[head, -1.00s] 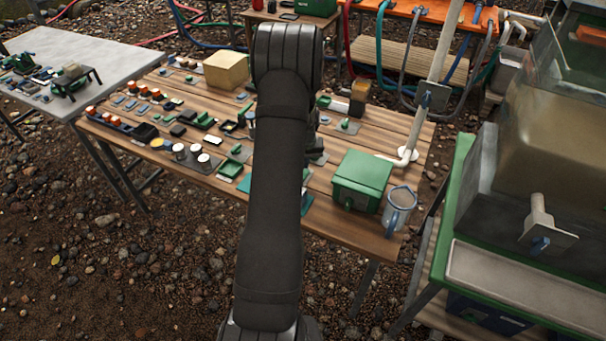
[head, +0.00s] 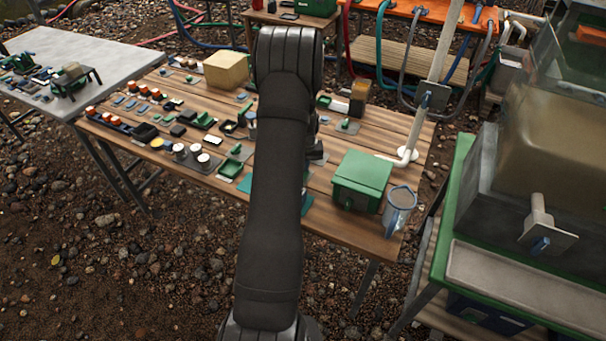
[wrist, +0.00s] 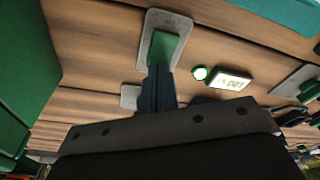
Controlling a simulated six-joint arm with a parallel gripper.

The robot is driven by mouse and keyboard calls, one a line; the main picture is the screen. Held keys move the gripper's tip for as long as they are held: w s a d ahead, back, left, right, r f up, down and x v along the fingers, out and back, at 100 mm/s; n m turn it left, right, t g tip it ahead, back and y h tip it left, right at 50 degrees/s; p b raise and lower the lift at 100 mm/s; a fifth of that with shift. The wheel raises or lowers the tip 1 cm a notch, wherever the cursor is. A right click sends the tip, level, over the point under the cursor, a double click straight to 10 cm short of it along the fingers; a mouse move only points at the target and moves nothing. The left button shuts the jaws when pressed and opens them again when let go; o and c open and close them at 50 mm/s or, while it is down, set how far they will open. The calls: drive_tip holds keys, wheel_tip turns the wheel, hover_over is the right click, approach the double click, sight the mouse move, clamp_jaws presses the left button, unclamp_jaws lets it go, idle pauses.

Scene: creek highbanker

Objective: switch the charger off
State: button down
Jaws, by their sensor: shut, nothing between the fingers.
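In the wrist view my gripper (wrist: 160,76) is shut and empty. Its dark fingertips are at the near end of a green rocker-like piece (wrist: 166,48) on a grey plate (wrist: 177,22); I cannot tell whether they touch it. Right of the fingers are a round green lamp (wrist: 199,73), which looks lit, and a small pale display (wrist: 232,85) with upside-down characters I cannot read surely. No part is clearly labelled as the charger. In the head view my arm hides this spot and most of the gripper.
A green box (head: 361,181) and a grey-blue jug (head: 398,208) stand at the wooden table's (head: 340,228) right end, near an upright pale pipe (head: 425,105). A tan block (head: 226,70) and many small parts lie left of my arm.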

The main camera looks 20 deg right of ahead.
drive_tip(key=shift+f, duration=0.25)
drive_tip(key=shift+r, duration=3.55)
wheel_tip(320, 180, down, 7)
drive_tip(key=shift+f, duration=0.1)
